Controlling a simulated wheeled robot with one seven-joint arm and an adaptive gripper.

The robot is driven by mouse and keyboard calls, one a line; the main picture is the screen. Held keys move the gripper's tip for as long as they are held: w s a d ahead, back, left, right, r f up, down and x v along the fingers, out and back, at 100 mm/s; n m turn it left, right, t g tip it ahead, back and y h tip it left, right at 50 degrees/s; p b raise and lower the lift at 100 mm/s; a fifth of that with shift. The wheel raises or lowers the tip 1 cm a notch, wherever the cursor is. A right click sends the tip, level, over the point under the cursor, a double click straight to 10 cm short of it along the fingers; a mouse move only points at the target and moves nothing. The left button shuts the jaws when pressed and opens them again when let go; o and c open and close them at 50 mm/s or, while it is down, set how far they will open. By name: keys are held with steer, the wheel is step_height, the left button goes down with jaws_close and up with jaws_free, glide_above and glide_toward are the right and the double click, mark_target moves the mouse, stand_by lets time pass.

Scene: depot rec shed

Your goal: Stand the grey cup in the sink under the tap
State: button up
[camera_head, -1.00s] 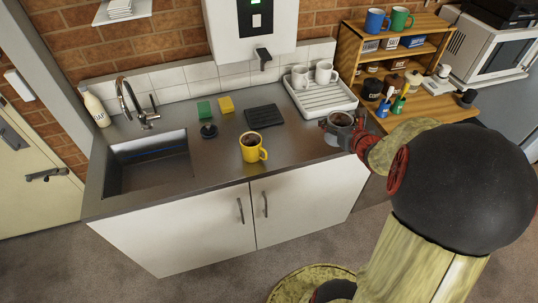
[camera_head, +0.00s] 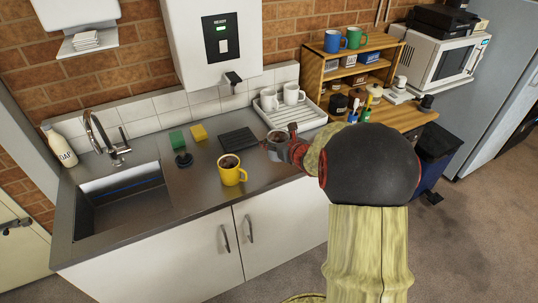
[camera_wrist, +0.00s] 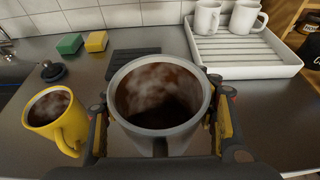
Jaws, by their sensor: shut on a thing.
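The grey cup (camera_head: 278,143) is upright in my gripper (camera_head: 287,146), near the front of the counter and right of the yellow mug. In the wrist view the grey cup (camera_wrist: 158,95) fills the middle, dark brown inside, with a finger on each side of it. My gripper is shut on it. Whether its base touches the counter is hidden. The sink (camera_head: 122,198) is an empty-looking rectangular basin at the left end of the counter. The tap (camera_head: 103,140), a curved chrome spout, stands behind it.
A yellow mug (camera_head: 232,171) with dark contents stands between my gripper and the sink. A black sink plug (camera_head: 184,160), green sponge (camera_head: 177,141), yellow sponge (camera_head: 198,132) and black mat (camera_head: 238,141) lie behind. A drying rack (camera_head: 300,118) with white mugs is at the back right.

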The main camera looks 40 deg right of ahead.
steer(key=w+f+b, duration=0.1)
steer(key=f, duration=0.1)
steer(key=w+f+b, duration=0.1)
steer(key=w+f, duration=0.1)
steer(key=shift+d, duration=0.4)
steer(key=shift+w+d+f+b, duration=0.1)
steer(key=shift+f+b, duration=0.15)
steer(key=shift+f, duration=0.35)
steer(key=shift+w+a+f+b, duration=0.1)
steer(key=shift+f+b, duration=0.1)
steer(key=shift+f, duration=0.45)
steer(key=shift+w+d+f+b, duration=0.1)
steer(key=shift+f+b, duration=0.15)
steer(key=shift+f, duration=0.35)
steer(key=shift+f, duration=0.15)
steer(key=o, duration=1)
steer(key=shift+f, duration=0.1)
steer(key=o, duration=0.6)
